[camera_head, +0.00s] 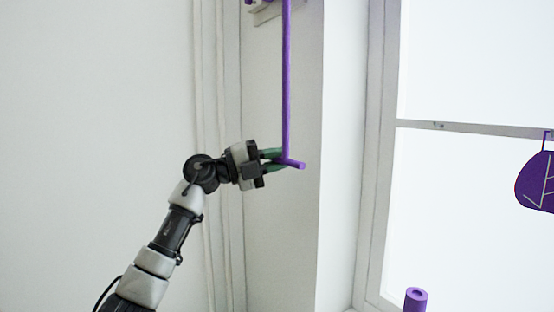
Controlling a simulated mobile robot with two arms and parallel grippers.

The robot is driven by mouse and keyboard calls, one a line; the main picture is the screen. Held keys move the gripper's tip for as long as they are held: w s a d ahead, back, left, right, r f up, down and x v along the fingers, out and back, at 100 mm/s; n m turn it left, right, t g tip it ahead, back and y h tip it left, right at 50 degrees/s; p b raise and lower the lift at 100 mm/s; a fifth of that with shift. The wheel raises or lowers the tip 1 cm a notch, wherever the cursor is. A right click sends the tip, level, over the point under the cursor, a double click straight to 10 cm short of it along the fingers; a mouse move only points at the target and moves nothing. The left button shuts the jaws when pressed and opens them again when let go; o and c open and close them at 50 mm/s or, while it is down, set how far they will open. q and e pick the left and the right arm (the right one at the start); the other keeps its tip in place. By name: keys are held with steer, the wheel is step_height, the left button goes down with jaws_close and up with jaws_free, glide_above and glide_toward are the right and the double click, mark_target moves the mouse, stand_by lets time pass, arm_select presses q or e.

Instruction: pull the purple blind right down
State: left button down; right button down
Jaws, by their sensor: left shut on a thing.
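A long thin purple rod (287,80) hangs down from the top of the picture. It ends in a short crosspiece (297,164) at its lower end. My left gripper (280,160) reaches in from the left and is shut on the rod's lower end, by the crosspiece. The green fingers partly cover that spot. No spread purple blind shows over the window. Small purple parts (249,2) show at the top edge by a pale bracket, cut off by the picture. My right gripper is not in view.
A bright window (470,65) with a grey frame fills the right side. A purple leaf-shaped piece (537,180) hangs in front of it. A purple cylinder (416,299) stands at the bottom edge. A plain wall lies to the left.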

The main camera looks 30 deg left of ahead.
arm_select(q)
steer(key=shift+f, duration=0.1)
